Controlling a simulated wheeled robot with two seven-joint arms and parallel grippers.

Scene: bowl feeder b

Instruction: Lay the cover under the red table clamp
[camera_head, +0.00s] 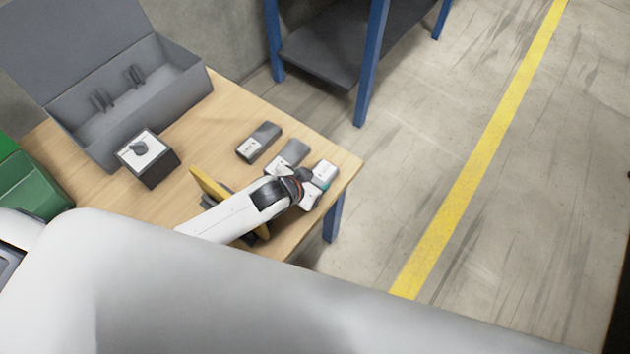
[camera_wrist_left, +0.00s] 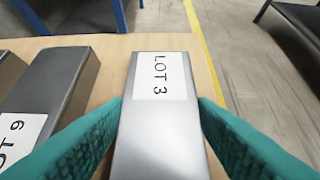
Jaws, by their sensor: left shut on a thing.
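My left gripper (camera_head: 317,188) is over the near right corner of the wooden table. In the left wrist view its teal fingers (camera_wrist_left: 160,105) are shut on the sides of a smooth grey metal piece labelled LOT 3 (camera_wrist_left: 165,136). That piece also shows in the head view (camera_head: 325,170), partly hidden by the gripper. A darker grey piece labelled LOT 9 (camera_wrist_left: 62,80) lies to its left. Another dark piece (camera_head: 259,142) lies further left. Which piece is the cover cannot be told from its look. No red table clamp is recognisable. My right gripper is not in view.
An open grey box (camera_head: 140,92) stands at the back left, with a dark cube with a white top (camera_head: 148,158) in front. A yellow plate (camera_head: 208,186) is partly behind my arm. Green bins (camera_head: 30,185) are at far left. The table edge is close by.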

